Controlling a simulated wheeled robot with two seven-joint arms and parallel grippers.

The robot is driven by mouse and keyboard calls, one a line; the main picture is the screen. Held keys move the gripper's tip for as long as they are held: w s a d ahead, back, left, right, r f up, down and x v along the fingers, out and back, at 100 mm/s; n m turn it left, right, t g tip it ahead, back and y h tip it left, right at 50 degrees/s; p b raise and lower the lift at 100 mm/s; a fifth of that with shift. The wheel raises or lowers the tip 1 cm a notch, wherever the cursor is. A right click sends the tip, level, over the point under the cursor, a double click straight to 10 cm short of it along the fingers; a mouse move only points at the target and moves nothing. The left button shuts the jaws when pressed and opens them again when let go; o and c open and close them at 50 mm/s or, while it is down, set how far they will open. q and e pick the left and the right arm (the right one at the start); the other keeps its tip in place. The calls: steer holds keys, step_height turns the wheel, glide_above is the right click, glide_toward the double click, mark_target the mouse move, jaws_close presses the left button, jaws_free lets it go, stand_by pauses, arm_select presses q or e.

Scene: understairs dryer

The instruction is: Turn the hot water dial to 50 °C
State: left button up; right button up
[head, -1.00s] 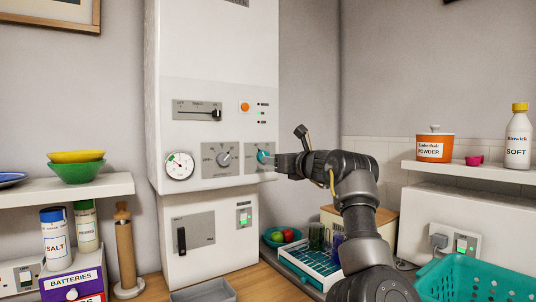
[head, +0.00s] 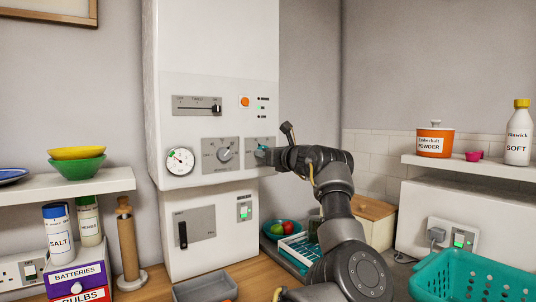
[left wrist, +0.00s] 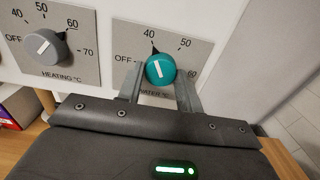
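The hot water dial (left wrist: 160,70) is a round teal knob with a white line, on a grey plate marked OFF, 40, 50 and 60. Its small black pointer is at about the 40 mark. In the head view the dial (head: 261,154) is partly covered by my left gripper (head: 268,156). In the left wrist view the two fingers of my left gripper (left wrist: 160,80) stand on either side of the dial, very close to its sides. I cannot tell whether they press on it. My right gripper is not in view.
The grey heating dial (left wrist: 43,46) is just left of the water dial. Above are a slider (head: 197,106) and an orange button (head: 245,101); a round gauge (head: 180,161) is at the left. A teal basket (head: 470,277) and a dish rack (head: 300,250) are below right.

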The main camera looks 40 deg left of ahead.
arm_select(q)
steer(key=shift+c, duration=1.1)
steer(key=shift+m, duration=0.3)
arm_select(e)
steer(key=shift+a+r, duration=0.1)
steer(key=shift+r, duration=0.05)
arm_select(q)
steer(key=shift+m+p, duration=2)
steer(key=shift+m, duration=3.7)
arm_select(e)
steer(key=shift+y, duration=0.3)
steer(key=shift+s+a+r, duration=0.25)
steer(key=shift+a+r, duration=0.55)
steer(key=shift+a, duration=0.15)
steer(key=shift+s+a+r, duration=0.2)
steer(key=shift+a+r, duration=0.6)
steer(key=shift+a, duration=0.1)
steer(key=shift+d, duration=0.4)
arm_select(q)
steer(key=o, duration=1)
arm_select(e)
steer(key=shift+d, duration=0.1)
